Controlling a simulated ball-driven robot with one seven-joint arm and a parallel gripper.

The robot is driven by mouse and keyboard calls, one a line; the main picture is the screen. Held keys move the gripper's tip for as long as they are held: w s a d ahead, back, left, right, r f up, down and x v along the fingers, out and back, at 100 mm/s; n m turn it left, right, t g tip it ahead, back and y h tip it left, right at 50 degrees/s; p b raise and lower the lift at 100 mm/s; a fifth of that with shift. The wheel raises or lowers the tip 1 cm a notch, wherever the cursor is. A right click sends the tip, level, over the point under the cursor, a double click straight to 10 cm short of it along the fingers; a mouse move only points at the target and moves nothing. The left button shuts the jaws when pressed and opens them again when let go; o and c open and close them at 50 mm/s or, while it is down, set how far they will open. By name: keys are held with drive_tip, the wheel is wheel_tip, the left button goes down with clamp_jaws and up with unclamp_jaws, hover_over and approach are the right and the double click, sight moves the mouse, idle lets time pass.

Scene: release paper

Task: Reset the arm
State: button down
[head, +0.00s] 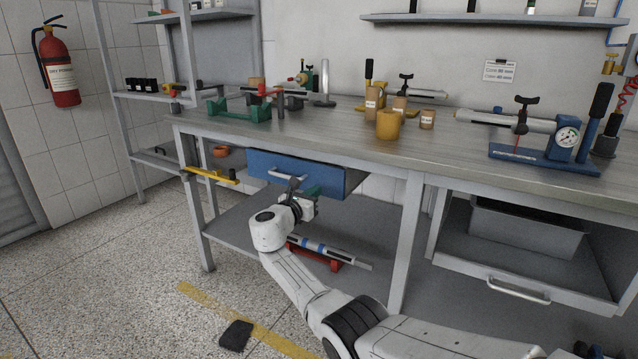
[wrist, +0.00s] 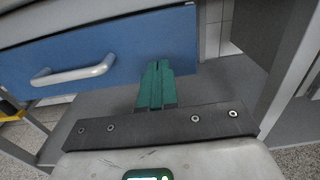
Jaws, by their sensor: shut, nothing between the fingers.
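My white arm reaches up from the lower right in the head view. My gripper (head: 312,191) is at the front of the workbench, just below and in front of the blue drawer (head: 340,178). In the wrist view its green fingers (wrist: 157,84) are together and hold nothing. The fingertips show against the lower right part of the blue drawer front (wrist: 140,45). I cannot tell whether they touch it. The drawer's pale handle (wrist: 75,70) is left of the fingers, apart from them. The drawer stands out from the bench.
A lower shelf holds a tube on a red stand (head: 318,251). A yellow bar (head: 210,176) juts out at the left. The floor at left is mostly clear.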

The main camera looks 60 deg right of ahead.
drive_tip(key=a+p, duration=0.2)
drive_tip(key=a, duration=0.7)
drive_tip(key=shift+f+p, duration=0.15)
drive_tip(key=shift+p, duration=0.15)
drive_tip(key=shift+s, duration=0.1)
drive_tip(key=s+a+f+m+y, duration=1.1)
drive_tip(key=s+a+f+m, duration=0.2)
drive_tip(key=s+a+f, duration=0.8)
drive_tip(key=s+a+f+m+y, duration=0.35)
drive_tip(key=s+a, duration=0.25)
drive_tip(key=s, duration=0.2)
drive_tip(key=s+a+r+m+y, duration=0.2)
drive_tip(key=s+a+r+y, duration=0.1)
drive_tip(key=s+a, duration=0.35)
wheel_tip(320, 180, up, 25)
drive_tip(key=p, duration=2.5)
drive_tip(key=shift+d, duration=0.45)
drive_tip(key=shift+s, duration=0.1)
